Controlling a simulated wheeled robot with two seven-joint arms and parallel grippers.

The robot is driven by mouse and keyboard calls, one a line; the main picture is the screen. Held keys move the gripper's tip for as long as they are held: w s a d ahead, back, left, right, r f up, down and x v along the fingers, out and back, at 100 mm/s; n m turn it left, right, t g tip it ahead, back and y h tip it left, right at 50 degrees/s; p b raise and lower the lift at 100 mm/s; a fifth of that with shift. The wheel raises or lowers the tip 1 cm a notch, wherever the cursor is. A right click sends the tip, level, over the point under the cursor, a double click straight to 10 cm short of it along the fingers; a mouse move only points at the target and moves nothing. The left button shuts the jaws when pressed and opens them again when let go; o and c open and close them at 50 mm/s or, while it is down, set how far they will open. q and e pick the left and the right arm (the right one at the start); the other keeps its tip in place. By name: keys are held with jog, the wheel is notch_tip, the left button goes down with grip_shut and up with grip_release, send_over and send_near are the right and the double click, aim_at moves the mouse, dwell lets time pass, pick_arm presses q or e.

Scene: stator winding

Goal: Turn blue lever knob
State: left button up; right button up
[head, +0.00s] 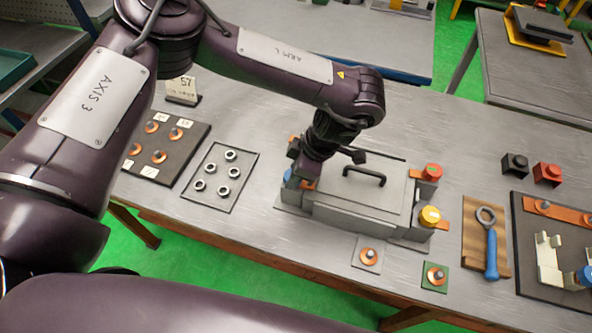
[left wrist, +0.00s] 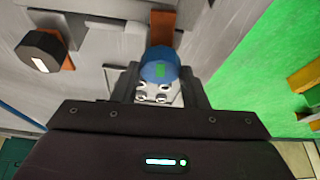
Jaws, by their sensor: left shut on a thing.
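In the head view my left gripper (head: 300,180) reaches down at the left end of a grey box (head: 365,192) with a black handle, and mostly hides the knob. My right gripper is in neither view.
A black knob with a white mark (left wrist: 42,50) sits near the blue one. A red knob (head: 432,172) and a yellow knob (head: 429,216) are on the box's right end. A blue-handled wrench (head: 491,250) lies on a wooden board to the right.

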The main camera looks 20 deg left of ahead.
pick_arm(q)
jog(key=shift+w+a+r, duration=0.1)
jog(key=shift+w+r, duration=0.05)
jog(key=shift+r, duration=0.05)
dwell(0.3)
jog(key=o, duration=0.7)
jog(key=shift+o, duration=1.4)
jog(key=shift+f, duration=0.15)
jog(key=b+v, duration=0.1)
jog(key=v, duration=0.7)
jog(key=shift+s+f, duration=0.15)
jog(key=shift+s, duration=0.15)
